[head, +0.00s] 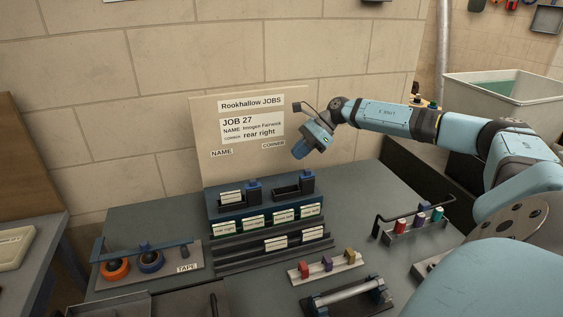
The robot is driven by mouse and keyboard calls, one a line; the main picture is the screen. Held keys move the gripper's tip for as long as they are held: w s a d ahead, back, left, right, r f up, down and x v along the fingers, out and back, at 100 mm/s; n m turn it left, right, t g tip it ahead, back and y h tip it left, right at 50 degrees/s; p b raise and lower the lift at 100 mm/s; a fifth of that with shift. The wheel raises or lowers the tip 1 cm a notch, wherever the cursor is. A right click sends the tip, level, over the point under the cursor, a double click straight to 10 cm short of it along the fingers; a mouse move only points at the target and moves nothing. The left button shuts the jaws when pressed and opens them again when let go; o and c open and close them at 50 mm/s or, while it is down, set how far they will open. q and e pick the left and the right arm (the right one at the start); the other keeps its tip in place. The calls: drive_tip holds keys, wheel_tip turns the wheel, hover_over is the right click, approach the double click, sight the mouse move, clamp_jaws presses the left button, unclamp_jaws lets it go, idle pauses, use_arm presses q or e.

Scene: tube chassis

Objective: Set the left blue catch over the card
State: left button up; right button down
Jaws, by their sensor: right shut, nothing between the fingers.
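The left blue catch (254,191) stands upright at the right end of a white card (231,197) in the top row of the blue rack (258,208). The card's face shows clear of the catch; I cannot tell whether they touch. The right blue catch (307,182) stands beside a dark slot (286,191) that shows no card. My right gripper (299,153) is shut and empty, in the air in front of the job board, above and right of the left catch. My left gripper is out of view.
The job board (250,121) stands behind the rack. Lower rows hold several labelled cards (254,221). A tape holder (148,262) is at the left. Small coloured clips (327,264), a bar on a stand (346,294) and a coloured peg rack (418,224) are at the right.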

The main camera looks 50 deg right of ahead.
sight(251, 180)
drive_tip(key=p+x, duration=0.1)
drive_tip(key=x, duration=0.7)
drive_tip(key=shift+w+a+f, duration=0.1)
drive_tip(key=shift+w+a, duration=0.05)
drive_tip(key=shift+a, duration=0.15)
drive_tip(key=w+a, duration=0.1)
drive_tip(key=a+p, duration=0.1)
drive_tip(key=a, duration=0.1)
drive_tip(key=shift+w+f+p, duration=0.15)
drive_tip(key=shift+w+p, duration=0.15)
drive_tip(key=shift+w, duration=0.05)
drive_tip(key=shift+w+a, duration=0.15)
drive_tip(key=shift+a, duration=0.15)
drive_tip(key=shift+f, duration=0.1)
drive_tip(key=shift+w+a, duration=0.4)
drive_tip(key=shift+a, duration=0.3)
drive_tip(key=shift+w+a, duration=0.35)
drive_tip(key=shift+a, duration=0.35)
drive_tip(key=shift+d+b, duration=0.1)
drive_tip(key=shift+b, duration=0.2)
